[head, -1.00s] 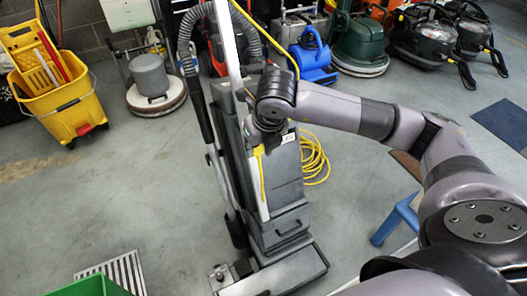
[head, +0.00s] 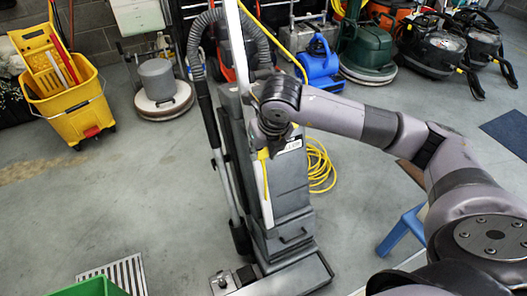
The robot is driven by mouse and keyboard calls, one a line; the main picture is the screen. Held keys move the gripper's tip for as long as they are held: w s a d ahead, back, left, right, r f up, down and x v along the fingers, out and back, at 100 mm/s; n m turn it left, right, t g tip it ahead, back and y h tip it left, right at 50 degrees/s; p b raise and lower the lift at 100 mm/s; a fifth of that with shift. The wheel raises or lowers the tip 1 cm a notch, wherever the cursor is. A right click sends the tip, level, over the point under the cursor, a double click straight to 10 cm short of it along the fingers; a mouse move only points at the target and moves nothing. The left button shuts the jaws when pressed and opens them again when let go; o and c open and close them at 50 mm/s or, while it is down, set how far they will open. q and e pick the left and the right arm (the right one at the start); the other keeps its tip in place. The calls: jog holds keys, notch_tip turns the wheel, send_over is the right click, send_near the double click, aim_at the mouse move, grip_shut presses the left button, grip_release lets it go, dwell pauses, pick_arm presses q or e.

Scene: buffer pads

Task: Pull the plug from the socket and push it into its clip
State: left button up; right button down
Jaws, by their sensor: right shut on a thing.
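An upright grey floor machine (head: 290,205) stands in the middle of the head view, with a long light handle pole rising from it. My right gripper (head: 266,141) reaches in from the right and points down at the machine's upper body, close beside the pole. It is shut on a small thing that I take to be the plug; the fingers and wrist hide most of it. A small yellow piece (head: 263,155) shows just below the fingers. I cannot make out the socket or the clip. My left gripper is not in view.
A yellow cord (head: 321,170) lies coiled on the floor right behind the machine. A yellow mop bucket (head: 70,105) stands at the left, a green bin (head: 90,288) at the bottom left, a blue stool (head: 402,230) at the right.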

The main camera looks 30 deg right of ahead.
jog(key=shift+w+f+b, duration=0.15)
jog(key=shift+w+b, duration=0.35)
jog(key=shift+b, duration=0.1)
dwell(1.9)
jog(key=c, duration=1.1)
grip_release()
